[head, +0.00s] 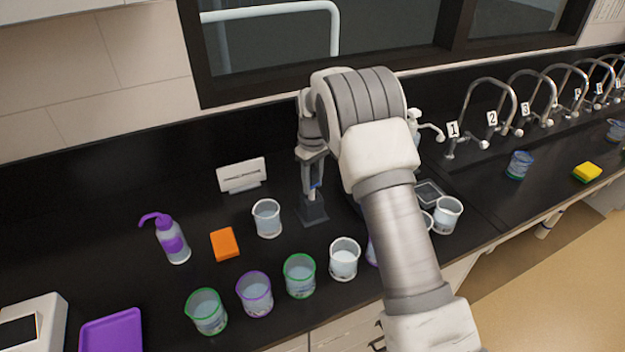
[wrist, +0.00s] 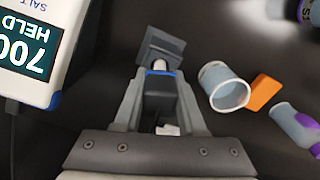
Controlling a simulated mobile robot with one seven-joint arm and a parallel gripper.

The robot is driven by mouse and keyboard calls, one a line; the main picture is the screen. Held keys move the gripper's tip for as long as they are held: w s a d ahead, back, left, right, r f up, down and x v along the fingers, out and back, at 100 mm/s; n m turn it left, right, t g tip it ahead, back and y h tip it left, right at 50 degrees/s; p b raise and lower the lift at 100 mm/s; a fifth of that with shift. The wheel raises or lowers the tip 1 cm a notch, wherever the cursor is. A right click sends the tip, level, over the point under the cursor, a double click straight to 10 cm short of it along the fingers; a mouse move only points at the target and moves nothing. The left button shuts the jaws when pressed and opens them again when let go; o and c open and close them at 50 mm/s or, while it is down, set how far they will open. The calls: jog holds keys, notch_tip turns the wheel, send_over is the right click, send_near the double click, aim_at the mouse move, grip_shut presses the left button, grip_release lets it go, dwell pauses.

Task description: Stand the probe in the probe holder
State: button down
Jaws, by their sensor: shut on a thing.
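My gripper (head: 312,178) points down at the back of the counter and is shut on the probe (head: 311,196), a slim pale rod with a blue part. The wrist view shows the probe (wrist: 159,66) between the fingertips (wrist: 158,80). The probe holder (head: 313,214), a dark block, stands directly below the gripper and also shows in the wrist view (wrist: 160,47). The probe's lower end meets the holder's top in both views. I cannot tell how far it sits inside, as the fingers and holder hide the tip.
A clear beaker (head: 267,219) and an orange sponge (head: 225,244) stand left of the holder. Several beakers line the front edge, one green-rimmed (head: 299,276). A meter (wrist: 40,45) reading 700 HELD is close to the gripper in the wrist view. Numbered taps (head: 482,115) stand right.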

aim_at(312, 171)
jog(key=shift+f, duration=0.25)
jog(key=shift+c, duration=2)
grip_release()
jog(key=o, duration=0.4)
jog(key=shift+r, duration=0.1)
jog(key=shift+r+p, duration=2)
jog(key=shift+r, duration=1.4)
